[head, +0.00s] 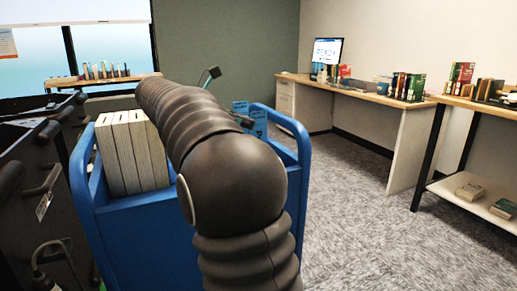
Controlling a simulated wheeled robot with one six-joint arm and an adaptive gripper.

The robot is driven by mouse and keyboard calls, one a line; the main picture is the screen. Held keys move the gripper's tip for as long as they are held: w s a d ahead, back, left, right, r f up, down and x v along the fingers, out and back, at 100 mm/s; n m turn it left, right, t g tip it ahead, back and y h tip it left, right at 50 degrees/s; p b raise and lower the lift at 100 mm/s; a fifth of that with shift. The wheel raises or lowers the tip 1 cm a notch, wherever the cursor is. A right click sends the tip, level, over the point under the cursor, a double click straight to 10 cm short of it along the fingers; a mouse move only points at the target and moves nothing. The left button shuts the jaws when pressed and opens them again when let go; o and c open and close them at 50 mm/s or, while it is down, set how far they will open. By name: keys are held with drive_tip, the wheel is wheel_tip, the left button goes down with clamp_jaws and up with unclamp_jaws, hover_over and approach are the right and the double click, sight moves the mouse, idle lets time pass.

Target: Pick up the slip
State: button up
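I cannot make out the slip for certain. A small pale tag or paper (44,206) shows on the black equipment at the left, and I cannot tell whether it is the slip. My dark ribbed arm fills the middle of the view and reaches over a blue cart (150,224). Small dark parts that look like my gripper (227,98) stick out beyond the arm, above the far side of the cart. The rest of the gripper is hidden behind the arm, so its opening and anything in it do not show.
Thick pale books (133,152) stand in the cart's left side; blue items (258,120) show at its far right. Black equipment (28,165) crowds the left. A desk (345,91) and shelf table (490,107) line the right wall. Carpet (375,240) at right is clear.

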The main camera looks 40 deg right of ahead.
drive_tip(key=x, duration=0.5)
drive_tip(key=shift+s+a+r, duration=0.1)
drive_tip(key=shift+s, duration=0.2)
drive_tip(key=shift+c, duration=0.2)
clamp_jaws()
